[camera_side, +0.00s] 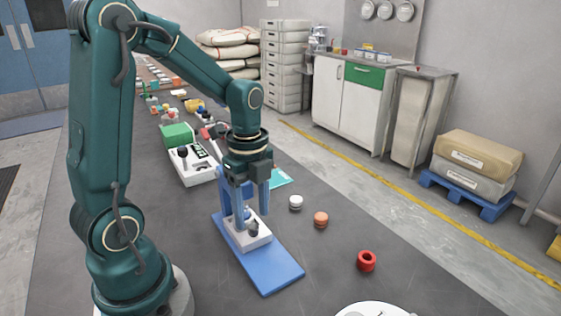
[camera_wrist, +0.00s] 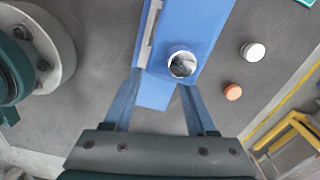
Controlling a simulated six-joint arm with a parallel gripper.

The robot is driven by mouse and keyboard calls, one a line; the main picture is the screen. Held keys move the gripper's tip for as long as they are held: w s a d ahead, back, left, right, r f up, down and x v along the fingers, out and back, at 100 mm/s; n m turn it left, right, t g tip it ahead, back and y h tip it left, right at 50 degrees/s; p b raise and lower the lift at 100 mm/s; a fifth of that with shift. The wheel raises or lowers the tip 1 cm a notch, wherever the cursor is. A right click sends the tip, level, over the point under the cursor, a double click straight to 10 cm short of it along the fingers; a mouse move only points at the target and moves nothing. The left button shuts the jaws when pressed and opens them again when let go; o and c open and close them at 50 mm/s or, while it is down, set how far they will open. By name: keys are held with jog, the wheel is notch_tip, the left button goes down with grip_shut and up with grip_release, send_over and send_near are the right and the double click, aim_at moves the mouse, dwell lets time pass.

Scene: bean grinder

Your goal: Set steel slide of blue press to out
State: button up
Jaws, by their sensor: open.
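In the wrist view my gripper (camera_wrist: 159,78) is open, with the knob just beyond the right fingertip. Contact cannot be told.
A white puck (camera_side: 296,202), an orange puck (camera_side: 320,220) and a red ring (camera_side: 367,261) lie right of the press. A white device with a green box (camera_side: 178,135) stands behind it. A white plate (camera_side: 372,309) sits at the front edge.

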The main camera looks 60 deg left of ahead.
jog(key=shift+f, duration=1.35)
grip_shut()
dwell(0.4)
